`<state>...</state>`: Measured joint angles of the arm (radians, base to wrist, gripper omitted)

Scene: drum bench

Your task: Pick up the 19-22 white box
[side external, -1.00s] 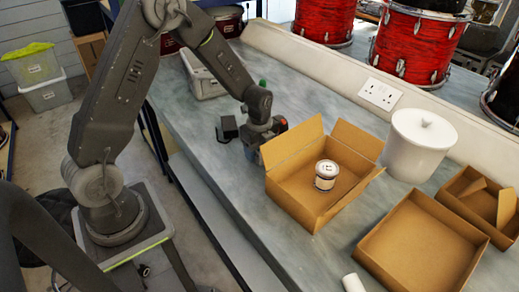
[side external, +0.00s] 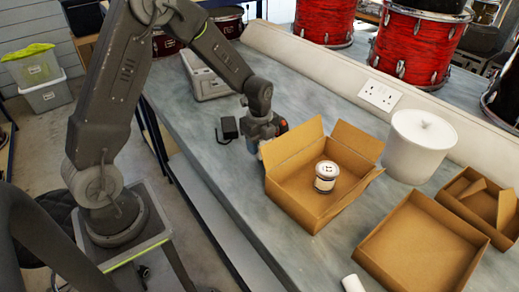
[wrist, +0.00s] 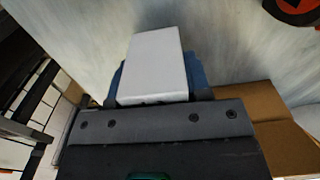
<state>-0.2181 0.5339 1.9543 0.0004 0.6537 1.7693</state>
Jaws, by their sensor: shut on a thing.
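The white box (wrist: 152,65) is between the blue fingers of my gripper (wrist: 158,78) in the wrist view, its plain pale face toward the camera. My gripper is shut on it. In the side view my gripper (side external: 262,143) points down over the grey bench, close to the left side of an open cardboard box. The white box is mostly hidden there. I cannot tell whether the white box is clear of the bench.
The open cardboard box (side external: 287,192) holds a white-lidded jar (side external: 326,176). A white canister (side external: 415,150) stands behind it to the right. Another open cardboard box (side external: 372,253) is at the front right. A red and black object (side external: 283,127) is just behind my gripper.

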